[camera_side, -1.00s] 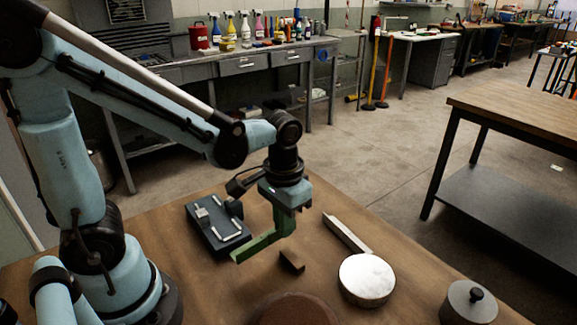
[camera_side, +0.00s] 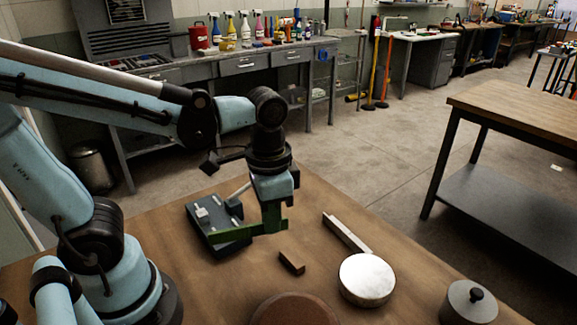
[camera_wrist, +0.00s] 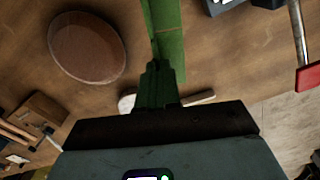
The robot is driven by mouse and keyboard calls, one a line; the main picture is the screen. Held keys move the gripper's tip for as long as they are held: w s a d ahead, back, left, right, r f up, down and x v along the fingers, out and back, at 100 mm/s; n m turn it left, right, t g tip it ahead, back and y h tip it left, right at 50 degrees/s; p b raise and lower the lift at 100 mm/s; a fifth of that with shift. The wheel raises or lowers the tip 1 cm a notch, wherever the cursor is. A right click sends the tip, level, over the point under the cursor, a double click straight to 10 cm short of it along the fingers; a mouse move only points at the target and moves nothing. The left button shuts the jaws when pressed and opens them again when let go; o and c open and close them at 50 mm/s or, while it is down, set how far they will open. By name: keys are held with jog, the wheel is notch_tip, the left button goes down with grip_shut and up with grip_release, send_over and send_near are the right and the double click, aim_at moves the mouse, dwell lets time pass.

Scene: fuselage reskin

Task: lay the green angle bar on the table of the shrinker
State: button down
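The green angle bar (camera_side: 236,235) hangs from my gripper (camera_side: 271,224), whose green fingers are shut on it near its right end in the side view. It looks roughly level. Its left end overlaps the near edge of the dark shrinker (camera_side: 201,214) in the picture; whether they touch I cannot tell. The shrinker stands on the wooden table, left of my gripper. In the wrist view the bar (camera_wrist: 169,45) runs upward from my fingers (camera_wrist: 158,85). Part of the shrinker (camera_wrist: 222,6) shows at the top right, with a red-gripped lever (camera_wrist: 306,77).
A small brown block (camera_side: 292,262), a light metal bar (camera_side: 347,233), a pale round disc (camera_side: 367,279), a brown disc (camera_side: 295,310) and a grey lidded weight (camera_side: 468,301) are on the wooden table (camera_side: 400,296). Bare wood lies left of the brown disc.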

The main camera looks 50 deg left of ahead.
jog(key=s+a+m, duration=0.2)
jog(key=a+m, duration=0.5)
jog(key=s+a+m, duration=0.2)
jog(key=a+m, duration=0.5)
jog(key=shift+s+f, duration=0.4)
jog(key=shift+f, duration=2.8)
jog(key=shift+f, duration=0.7)
jog(key=c, duration=1.3)
grip_release()
jog(key=shift+o, duration=0.2)
jog(key=shift+r, duration=0.1)
